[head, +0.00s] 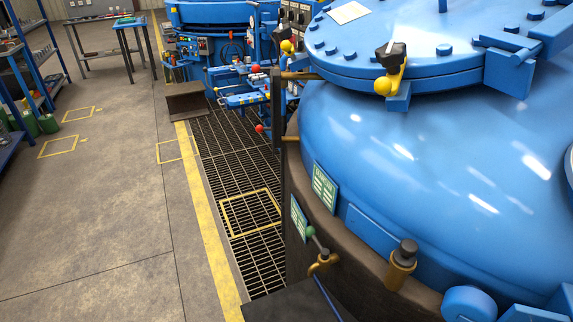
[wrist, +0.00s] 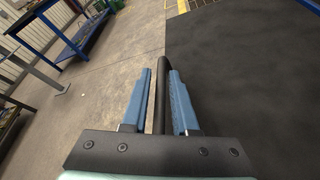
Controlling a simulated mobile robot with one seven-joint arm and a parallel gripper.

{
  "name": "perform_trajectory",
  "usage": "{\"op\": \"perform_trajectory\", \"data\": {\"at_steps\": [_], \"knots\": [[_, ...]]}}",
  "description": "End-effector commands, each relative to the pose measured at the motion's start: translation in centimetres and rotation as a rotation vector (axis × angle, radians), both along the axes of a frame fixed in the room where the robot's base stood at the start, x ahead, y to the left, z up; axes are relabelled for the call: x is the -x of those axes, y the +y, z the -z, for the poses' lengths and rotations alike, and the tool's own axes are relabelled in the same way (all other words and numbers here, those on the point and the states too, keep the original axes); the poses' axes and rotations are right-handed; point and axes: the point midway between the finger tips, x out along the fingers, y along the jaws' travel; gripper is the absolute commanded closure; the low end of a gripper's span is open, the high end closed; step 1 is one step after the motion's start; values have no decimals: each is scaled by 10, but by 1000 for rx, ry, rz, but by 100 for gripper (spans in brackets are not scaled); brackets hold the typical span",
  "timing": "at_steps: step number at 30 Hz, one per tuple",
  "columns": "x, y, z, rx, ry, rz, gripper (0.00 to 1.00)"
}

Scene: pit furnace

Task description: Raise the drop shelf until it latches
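The drop shelf shows as a dark flat panel (head: 285,305) at the bottom edge of the head view, beside the furnace. In the wrist view a broad dark panel (wrist: 245,75), apparently the same shelf, fills the right side. A black bar (wrist: 160,92) runs along its left edge. My gripper (wrist: 160,75) has its two blue fingers on either side of this bar, with narrow gaps showing. The gripper is not in the head view. I cannot see the latch or tell whether the shelf is level.
The blue furnace vessel (head: 430,160) fills the right of the head view. A floor grating (head: 235,165) and yellow line (head: 205,215) run beside it. Open concrete floor (head: 110,210) lies to the left, with a shelving rack (head: 20,85) at the far left.

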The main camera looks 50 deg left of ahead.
Motion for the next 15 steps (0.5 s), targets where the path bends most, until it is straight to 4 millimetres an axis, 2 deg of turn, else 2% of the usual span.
{"op": "perform_trajectory", "data": {"at_steps": [5, 8, 15], "knots": [[0, -3, -1, 1, 1, 2, 73], [1, -12, -5, 0, -1, 4, 73], [8, -59, -22, 1, -1, 7, 73]]}}
